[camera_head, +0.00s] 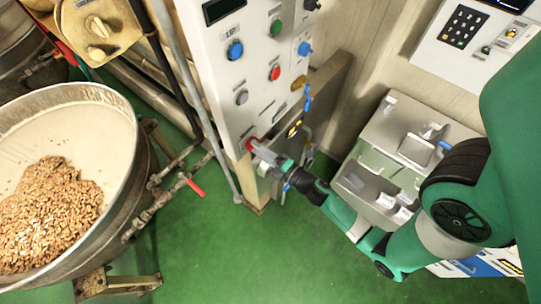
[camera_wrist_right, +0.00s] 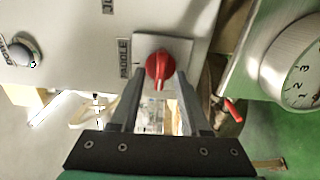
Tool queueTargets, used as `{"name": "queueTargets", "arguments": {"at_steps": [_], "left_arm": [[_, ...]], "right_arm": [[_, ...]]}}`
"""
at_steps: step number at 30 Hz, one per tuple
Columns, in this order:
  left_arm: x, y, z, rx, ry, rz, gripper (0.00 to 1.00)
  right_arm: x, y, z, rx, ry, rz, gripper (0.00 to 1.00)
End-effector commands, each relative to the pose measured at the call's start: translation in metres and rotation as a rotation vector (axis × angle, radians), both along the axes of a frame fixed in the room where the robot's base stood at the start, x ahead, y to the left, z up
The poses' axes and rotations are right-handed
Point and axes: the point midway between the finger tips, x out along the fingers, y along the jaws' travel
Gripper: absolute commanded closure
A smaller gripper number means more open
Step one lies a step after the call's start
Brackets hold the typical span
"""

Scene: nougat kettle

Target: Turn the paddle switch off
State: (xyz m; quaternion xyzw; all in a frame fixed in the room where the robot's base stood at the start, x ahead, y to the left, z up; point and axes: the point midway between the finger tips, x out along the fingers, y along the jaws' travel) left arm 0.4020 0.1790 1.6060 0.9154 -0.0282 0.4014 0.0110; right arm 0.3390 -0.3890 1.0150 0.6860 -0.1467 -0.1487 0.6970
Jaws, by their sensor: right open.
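The paddle switch is a red rotary knob (camera_wrist_right: 160,68) on a pale square plate, with a "PADDLE" label beside it in the right wrist view. In the head view the red knob (camera_head: 250,144) sits low on the front of the grey control panel. My right gripper (camera_head: 259,150) is at the knob, its arm coming in from the right. In the right wrist view the open fingers (camera_wrist_right: 158,80) stand on either side of the knob's lower part. I cannot tell whether they touch it. My left gripper is not in view.
The control panel (camera_head: 218,75) carries several coloured buttons above the knob. A large kettle (camera_head: 125,125) with nuts in pale mix stands at the left. A metal bin stand (camera_head: 385,150) is at the right. Green floor (camera_head: 225,260) is clear between them.

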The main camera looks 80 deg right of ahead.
Motion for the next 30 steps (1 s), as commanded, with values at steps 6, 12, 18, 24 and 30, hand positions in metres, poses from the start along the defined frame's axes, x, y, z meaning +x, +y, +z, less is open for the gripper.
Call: {"name": "queueTargets", "arguments": {"at_steps": [6,12,18,24,30], "left_arm": [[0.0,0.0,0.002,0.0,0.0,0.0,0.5],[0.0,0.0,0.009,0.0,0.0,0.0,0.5],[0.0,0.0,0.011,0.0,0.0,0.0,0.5],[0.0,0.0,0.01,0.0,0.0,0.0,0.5],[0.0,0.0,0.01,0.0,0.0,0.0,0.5]], "right_arm": [[-0.047,0.021,-0.001,0.005,0.004,-0.005,0.54],[-0.084,0.035,0.001,0.0,0.002,-0.007,0.54],[-0.095,0.043,0.0,0.002,0.001,-0.001,0.54],[-0.096,0.044,0.0,0.001,0.001,0.002,0.54],[-0.095,0.043,0.0,0.001,0.001,0.001,0.54]]}}
